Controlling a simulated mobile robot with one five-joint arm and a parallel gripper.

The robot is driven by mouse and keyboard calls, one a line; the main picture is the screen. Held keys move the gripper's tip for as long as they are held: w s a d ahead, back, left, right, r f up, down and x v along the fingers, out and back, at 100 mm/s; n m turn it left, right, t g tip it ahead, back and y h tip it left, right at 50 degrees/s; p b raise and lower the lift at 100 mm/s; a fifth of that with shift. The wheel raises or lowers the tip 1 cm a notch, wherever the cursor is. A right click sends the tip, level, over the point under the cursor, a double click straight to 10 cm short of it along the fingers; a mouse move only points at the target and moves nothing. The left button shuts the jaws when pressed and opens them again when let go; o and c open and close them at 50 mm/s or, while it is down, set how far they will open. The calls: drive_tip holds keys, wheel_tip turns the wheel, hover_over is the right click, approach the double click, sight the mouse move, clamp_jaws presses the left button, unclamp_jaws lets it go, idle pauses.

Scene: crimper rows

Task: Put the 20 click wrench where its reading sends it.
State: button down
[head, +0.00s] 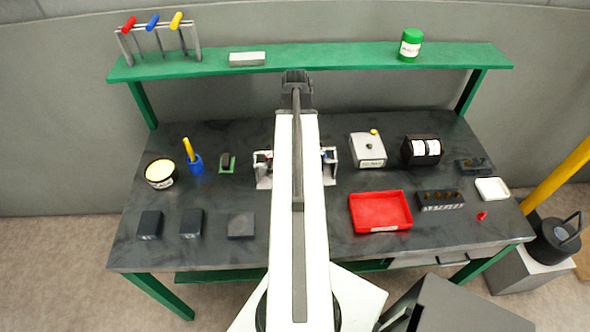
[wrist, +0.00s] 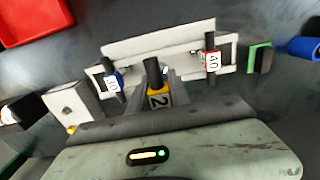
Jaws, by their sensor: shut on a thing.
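In the wrist view a click wrench with a dark handle and a yellow band (wrist: 157,97) is between the jaws of my gripper (wrist: 156,82). The band's label shows a "2"; the rest is cut off. My gripper is shut on it. Behind it is a white rack (wrist: 138,47), holding a blue-banded wrench marked 10 (wrist: 114,80) on the left and a red-banded wrench marked 40 (wrist: 211,60) on the right. I cannot tell whether the yellow wrench still touches the rack. In the head view my arm hides the gripper and the rack's middle.
On the bench stand a red tray (head: 382,225), a pale box with a yellow knob (head: 367,154), a black unit with two white faces (head: 421,150) and a white dish (head: 491,196). Dark blocks (head: 191,223) lie front left. A blue cup (head: 196,165) stands left. A green shelf (head: 340,58) spans the back.

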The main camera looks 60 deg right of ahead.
wheel_tip(320, 180, down, 10)
drive_tip(key=b, duration=0.7)
drive_tip(key=shift+w+b, duration=0.1)
drive_tip(key=shift+b, duration=0.3)
drive_tip(key=shift+r, duration=0.25)
drive_tip(key=shift+f, duration=0.2)
drive_tip(key=c, duration=1.2)
unclamp_jaws()
drive_tip(key=shift+r, duration=0.15)
wheel_tip(320, 180, up, 12)
drive_tip(key=p, duration=1.2)
drive_tip(key=shift+r+p, duration=0.15)
drive_tip(key=shift+p, duration=0.15)
